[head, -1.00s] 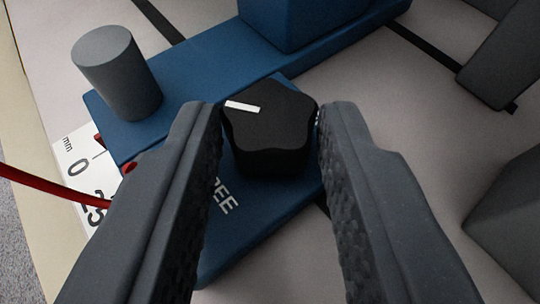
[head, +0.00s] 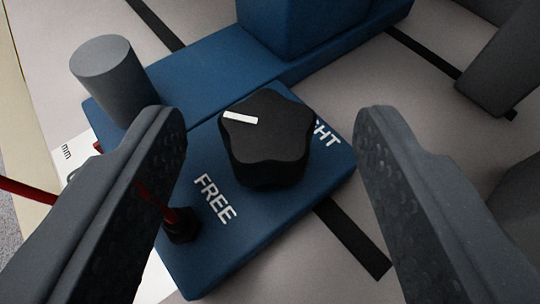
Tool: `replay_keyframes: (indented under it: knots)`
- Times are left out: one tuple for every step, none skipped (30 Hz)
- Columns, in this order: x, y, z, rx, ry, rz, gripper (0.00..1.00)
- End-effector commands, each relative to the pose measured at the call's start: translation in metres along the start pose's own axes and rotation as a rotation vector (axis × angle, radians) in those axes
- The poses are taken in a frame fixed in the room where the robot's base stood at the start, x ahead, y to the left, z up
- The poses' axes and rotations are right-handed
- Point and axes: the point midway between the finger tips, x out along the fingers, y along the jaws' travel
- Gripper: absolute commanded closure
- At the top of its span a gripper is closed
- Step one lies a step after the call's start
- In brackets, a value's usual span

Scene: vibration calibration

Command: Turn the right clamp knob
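The black star-shaped clamp knob (head: 266,140) sits on a blue plate (head: 250,240) in the middle of the head view. A white mark on its top points to the upper left. The plate reads "FREE" at the knob's lower left and letters ending in "GHT", partly hidden by the knob, at its right. My gripper (head: 270,122) is open, with one finger on each side of the knob and a clear gap to both. Whether this is the right one of several knobs cannot be told here.
A grey cylinder (head: 112,80) stands on the blue base at the left, close to my left finger. A blue block (head: 295,25) rises behind the knob. A red cable (head: 155,205) runs behind my left finger to a dark plug (head: 182,226). Dark grey blocks (head: 505,65) stand at the right.

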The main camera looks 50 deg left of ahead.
Motion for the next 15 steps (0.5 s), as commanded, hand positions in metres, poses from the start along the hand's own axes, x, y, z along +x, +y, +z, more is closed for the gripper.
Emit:
replay_keyframes:
  knots:
    - [0.0, 0.0, 0.0, 0.0, 0.0, 0.0, 0.49]
    - [0.0, 0.0, 0.001, 0.0, -0.001, 0.0, 0.49]
    - [0.0, 0.0, 0.001, 0.0, -0.001, 0.0, 0.49]
    - [0.0, 0.0, 0.001, 0.0, -0.001, 0.0, 0.49]
    - [0.0, 0.0, 0.001, 0.0, -0.001, 0.0, 0.49]
    - [-0.001, 0.0, 0.001, 0.0, -0.001, 0.0, 0.49]
    - [-0.001, 0.0, 0.001, 0.0, -0.001, 0.0, 0.49]
    - [-0.002, 0.0, 0.001, 0.0, -0.001, 0.0, 0.49]
    - [-0.004, 0.001, 0.001, 0.0, -0.001, 0.0, 0.49]
    - [-0.006, 0.001, 0.001, 0.0, -0.001, 0.001, 0.49]
    - [-0.009, 0.001, 0.0, 0.001, -0.001, 0.001, 0.49]
    - [-0.014, 0.001, 0.0, 0.001, 0.0, 0.001, 0.49]
    - [-0.018, 0.001, 0.0, 0.001, 0.0, 0.001, 0.49]
    - [-0.023, 0.001, 0.0, 0.001, 0.0, 0.001, 0.49]
    - [-0.031, 0.001, 0.0, 0.002, 0.001, 0.001, 0.49]
